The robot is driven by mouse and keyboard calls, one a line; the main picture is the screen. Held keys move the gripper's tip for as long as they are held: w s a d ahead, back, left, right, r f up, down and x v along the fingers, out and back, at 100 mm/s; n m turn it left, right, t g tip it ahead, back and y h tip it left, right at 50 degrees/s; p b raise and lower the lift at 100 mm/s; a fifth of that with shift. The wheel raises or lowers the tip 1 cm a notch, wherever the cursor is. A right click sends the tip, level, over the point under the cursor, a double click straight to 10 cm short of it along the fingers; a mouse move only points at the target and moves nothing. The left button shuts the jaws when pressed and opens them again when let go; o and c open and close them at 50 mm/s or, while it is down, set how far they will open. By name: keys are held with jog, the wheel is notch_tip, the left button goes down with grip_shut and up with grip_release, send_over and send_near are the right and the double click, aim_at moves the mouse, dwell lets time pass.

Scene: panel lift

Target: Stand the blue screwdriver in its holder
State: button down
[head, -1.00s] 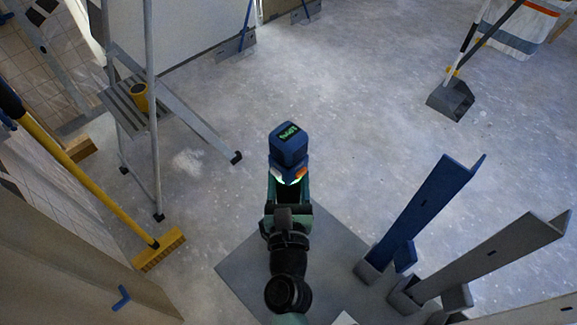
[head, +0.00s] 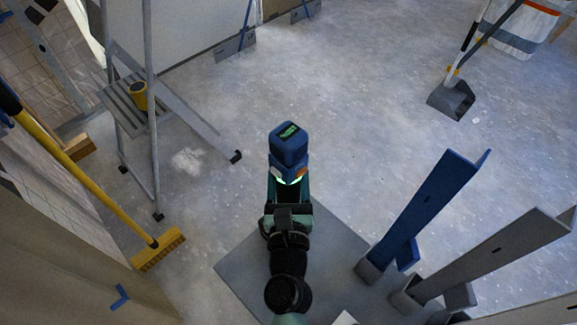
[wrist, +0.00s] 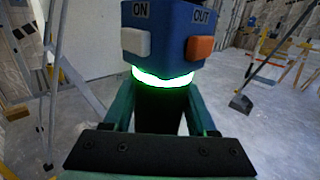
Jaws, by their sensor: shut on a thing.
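My gripper (head: 288,184) is shut on a blue boxy device (head: 288,142) and holds it upright in the middle of the head view. The device has a small green-lit display on top. In the wrist view the blue device (wrist: 165,35) shows a white button marked ON, an orange button marked OUT and a glowing green ring just above my gripper (wrist: 163,90). Its lower part sits between the fingers and is partly hidden. I cannot make out a blue screwdriver or its holder in either view.
A stepladder (head: 125,105) and a yellow broom (head: 160,250) stand at left. Blue (head: 425,210) and grey (head: 495,250) angled uprights stand at right, close to my arm. A long-handled dustpan (head: 452,98) is at the upper right. The floor beyond my gripper is clear.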

aim_at(289, 190)
jog(key=shift+r, duration=0.1)
jog(key=shift+c, duration=0.8)
grip_release()
jog(key=shift+o, duration=0.8)
jog(key=shift+f, duration=0.35)
jog(key=shift+r, duration=0.2)
jog(key=shift+s, duration=0.3)
jog(key=shift+s, duration=1.15)
jog(key=shift+s, duration=0.1)
